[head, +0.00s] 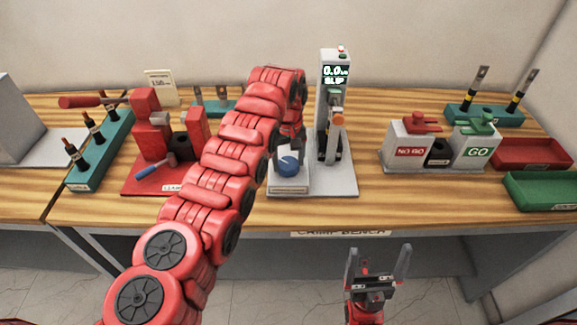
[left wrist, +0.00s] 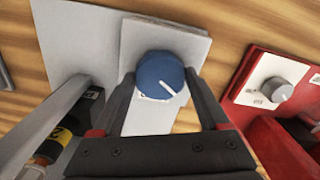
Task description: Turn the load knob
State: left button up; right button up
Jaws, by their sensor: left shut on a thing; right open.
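The load knob (head: 288,166) is a round blue knob with a white pointer line, on a light plate at the front left of the grey tester (head: 333,100). The tester's screen reads 0.0 and a word like SLIP. In the left wrist view the blue knob (left wrist: 160,75) sits between the fingertips of my left gripper (left wrist: 162,88), its pointer toward the lower right. My left gripper is shut on the knob; in the head view my red arm partly hides it. My right gripper (head: 379,265) is open and empty, in front of the bench and below its top.
A red crimp station (head: 160,180) stands left of the tester; its grey knob (left wrist: 278,90) shows in the left wrist view. The NO GO box (head: 408,150), GO box (head: 476,146), red tray (head: 531,153) and green tray (head: 540,188) stand at the right.

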pick_arm(q)
jog(key=m+b, duration=0.2)
jog(key=shift+f+m, duration=0.15)
jog(key=shift+m, duration=0.25)
jog(key=m+b, duration=0.1)
jog(key=m, duration=0.1)
jog(key=shift+m, duration=0.4)
jog(key=m, duration=0.5)
jog(key=shift+a+r, duration=0.1)
jog(key=shift+r, duration=0.1)
jog(key=m, duration=0.5)
jog(key=shift+w+m+p, duration=0.1)
jog(key=shift+m+p, duration=0.2)
jog(key=shift+m, duration=0.1)
jog(key=o, duration=1.2)
